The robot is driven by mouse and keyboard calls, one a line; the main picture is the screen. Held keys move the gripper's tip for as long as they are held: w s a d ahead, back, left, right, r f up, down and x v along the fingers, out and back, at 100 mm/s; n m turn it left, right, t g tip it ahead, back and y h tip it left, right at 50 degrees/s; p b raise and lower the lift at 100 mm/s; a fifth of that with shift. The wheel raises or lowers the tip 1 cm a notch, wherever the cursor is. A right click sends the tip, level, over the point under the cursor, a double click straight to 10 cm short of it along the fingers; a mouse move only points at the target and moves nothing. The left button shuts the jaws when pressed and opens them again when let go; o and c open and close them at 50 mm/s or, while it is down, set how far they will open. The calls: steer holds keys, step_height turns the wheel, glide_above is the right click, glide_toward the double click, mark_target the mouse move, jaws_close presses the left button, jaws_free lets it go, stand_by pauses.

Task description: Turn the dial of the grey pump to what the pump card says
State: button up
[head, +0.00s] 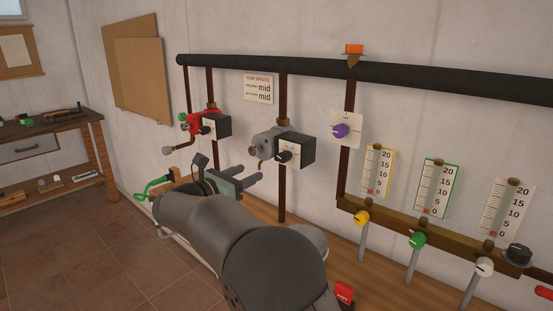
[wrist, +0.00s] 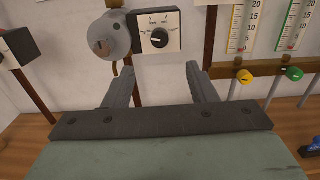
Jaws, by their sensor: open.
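The grey pump (head: 267,143) sits on the middle pipe, with a black box at its right. The box's white face carries a black dial (head: 284,156). In the wrist view the grey pump (wrist: 108,38) is at the top, and the dial (wrist: 158,38) has its white mark pointing left. My gripper (head: 252,173) is open and empty, below and short of the dial. Its fingers (wrist: 160,70) are apart in the wrist view.
A red pump (head: 205,123) with a similar box (head: 217,123) is left of the grey one. A wooden bench (head: 180,205) runs below. The space between my fingers and the dial looks clear.

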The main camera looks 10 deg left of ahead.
mark_target(281, 157)
steer(key=p+x, duration=0.2)
steer(key=x, duration=1.2)
steer(key=shift+w+d, duration=0.1)
steer(key=shift+w, duration=0.2)
steer(key=shift+f, duration=0.1)
steer(key=c, duration=1)
